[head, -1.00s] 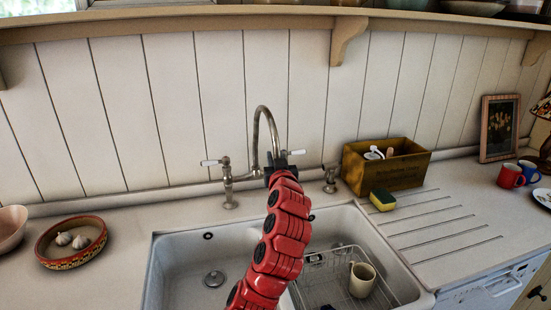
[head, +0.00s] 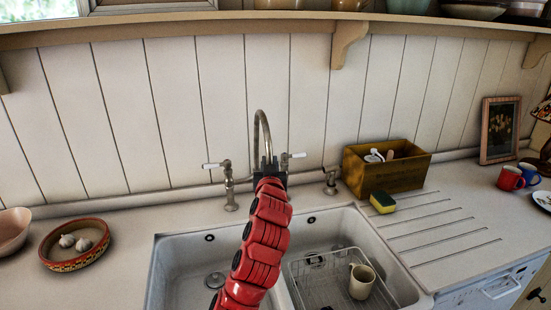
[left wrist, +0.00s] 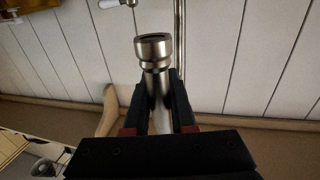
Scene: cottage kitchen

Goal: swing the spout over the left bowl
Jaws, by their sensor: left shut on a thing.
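The metal spout (head: 264,122) arches up from the tap behind the white double sink. My left gripper (head: 269,168) is shut on the spout's hanging end. In the left wrist view the spout's round mouth (left wrist: 152,45) sticks out beyond the two black fingers (left wrist: 160,98). The left bowl (head: 180,265) is empty, with a drain in its floor, partly behind my red arm. In the head view the spout end lines up roughly with the divider between the bowls; my arm hides much of the divider. My right gripper is not in view.
Tap handles (head: 217,166) stand on both sides of the spout. The right bowl holds a wire rack (head: 320,285) and a cream mug (head: 361,281). A sponge (head: 382,202) and wooden box (head: 388,170) are to the right. A garlic dish (head: 74,262) is at left.

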